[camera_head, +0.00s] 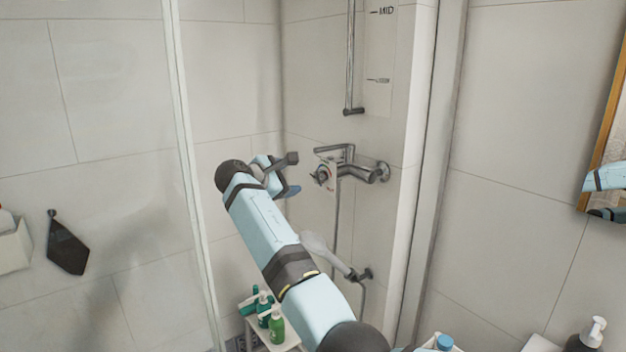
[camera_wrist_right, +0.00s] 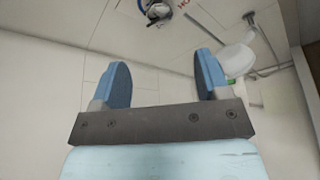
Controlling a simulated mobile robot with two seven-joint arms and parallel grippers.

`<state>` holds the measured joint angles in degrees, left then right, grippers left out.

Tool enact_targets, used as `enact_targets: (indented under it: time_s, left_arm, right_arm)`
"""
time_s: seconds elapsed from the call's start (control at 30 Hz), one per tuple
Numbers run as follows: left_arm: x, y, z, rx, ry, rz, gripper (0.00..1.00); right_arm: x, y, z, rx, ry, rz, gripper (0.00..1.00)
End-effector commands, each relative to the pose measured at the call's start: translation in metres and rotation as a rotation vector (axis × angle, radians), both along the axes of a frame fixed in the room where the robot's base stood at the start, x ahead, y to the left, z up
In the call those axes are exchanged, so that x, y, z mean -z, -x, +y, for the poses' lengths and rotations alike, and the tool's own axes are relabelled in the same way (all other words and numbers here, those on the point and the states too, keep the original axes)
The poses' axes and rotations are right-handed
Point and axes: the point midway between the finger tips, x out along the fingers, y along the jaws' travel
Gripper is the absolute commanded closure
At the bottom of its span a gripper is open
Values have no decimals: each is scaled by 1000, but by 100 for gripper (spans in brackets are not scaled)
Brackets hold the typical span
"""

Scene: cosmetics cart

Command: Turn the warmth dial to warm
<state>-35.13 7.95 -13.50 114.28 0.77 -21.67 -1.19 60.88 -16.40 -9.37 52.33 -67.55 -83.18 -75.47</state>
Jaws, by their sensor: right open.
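The warmth dial (camera_head: 322,174) is a small round grey knob with a red mark beside it, at the front of the chrome shower mixer (camera_head: 368,172) on the wall. In the right wrist view the dial (camera_wrist_right: 158,10) shows at the top edge, partly cut off, with blue and red marks around it. My right gripper (camera_head: 281,175) is to the left of the dial, apart from it. In the wrist view its two blue fingers (camera_wrist_right: 158,80) are spread with nothing between them. The exact dial setting is too small to read. My left gripper is not in view.
A hand shower (camera_head: 320,250) hangs below the mixer on a wall holder. A riser rail (camera_head: 349,60) stands above it. A shelf with green bottles (camera_head: 275,325) is low down. A glass panel edge (camera_head: 188,150) is left of my arm; a mirror (camera_head: 606,185) is far right.

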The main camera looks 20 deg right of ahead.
Motion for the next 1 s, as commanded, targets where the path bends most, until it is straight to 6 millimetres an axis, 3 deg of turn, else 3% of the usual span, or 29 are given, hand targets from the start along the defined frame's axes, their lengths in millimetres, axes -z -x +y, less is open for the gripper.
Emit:
enact_targets:
  time_s: [0.5,0.7,1.0]
  left_arm:
    - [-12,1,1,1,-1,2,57]
    - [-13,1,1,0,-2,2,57]
    - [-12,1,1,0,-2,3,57]
  right_arm:
    - [29,-56,-81,-1,-1,0,31]
    - [34,-65,-93,-1,-2,-2,31]
    - [36,-67,-95,-1,-2,-2,31]
